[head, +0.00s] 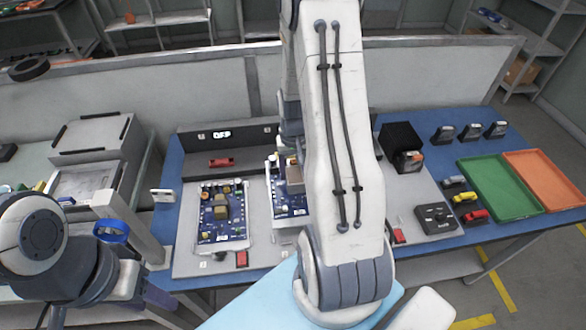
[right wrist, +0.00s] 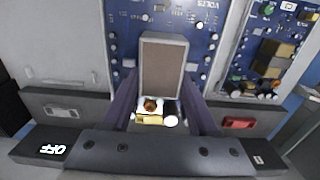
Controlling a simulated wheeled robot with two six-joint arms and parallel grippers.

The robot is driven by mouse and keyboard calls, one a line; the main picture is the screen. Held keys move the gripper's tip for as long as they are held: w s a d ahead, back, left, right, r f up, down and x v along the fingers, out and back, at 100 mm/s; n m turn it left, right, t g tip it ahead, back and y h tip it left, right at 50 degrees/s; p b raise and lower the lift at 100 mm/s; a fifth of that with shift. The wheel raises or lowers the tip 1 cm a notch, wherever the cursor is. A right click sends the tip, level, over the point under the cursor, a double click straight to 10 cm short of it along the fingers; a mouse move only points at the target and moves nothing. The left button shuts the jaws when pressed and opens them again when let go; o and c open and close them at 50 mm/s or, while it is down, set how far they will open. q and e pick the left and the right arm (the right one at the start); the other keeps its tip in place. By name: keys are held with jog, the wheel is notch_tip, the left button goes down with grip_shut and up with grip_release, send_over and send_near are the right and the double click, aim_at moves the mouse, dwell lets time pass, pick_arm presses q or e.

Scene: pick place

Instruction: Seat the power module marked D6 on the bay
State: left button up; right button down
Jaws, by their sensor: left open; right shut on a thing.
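My right gripper (right wrist: 160,108) is shut on the power module (right wrist: 163,70), a block with a flat grey-brown face. The module is above the middle blue circuit board (right wrist: 122,35); no D6 mark is legible. In the head view the module (head: 294,174) shows at the upper part of that board (head: 284,205), partly hidden by my right arm. I cannot tell whether it touches the board, and the bay is hidden beneath it. My left gripper (head: 98,272) is at the far left, away from the boards; its fingers are hard to make out.
A second blue board (head: 209,226) with tan blocks lies to the left. A red part (head: 221,162) sits behind it, near a lit OFF sign (head: 221,134). To the right are a black box (head: 398,138), a dark control box (head: 436,218), green (head: 488,205) and orange (head: 545,190) trays, and small coloured parts.

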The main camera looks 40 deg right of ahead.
notch_tip(320, 180, down, 4)
jog(key=b, duration=0.3)
jog(key=shift+s+d, duration=0.1)
jog(key=shift+f+b, duration=0.65)
jog(key=shift+f, duration=0.25)
jog(key=shift+f+b, duration=0.35)
jog(key=shift+f, duration=0.7)
dwell(1.5)
dwell(0.4)
jog(key=shift+c, duration=0.4)
grip_release()
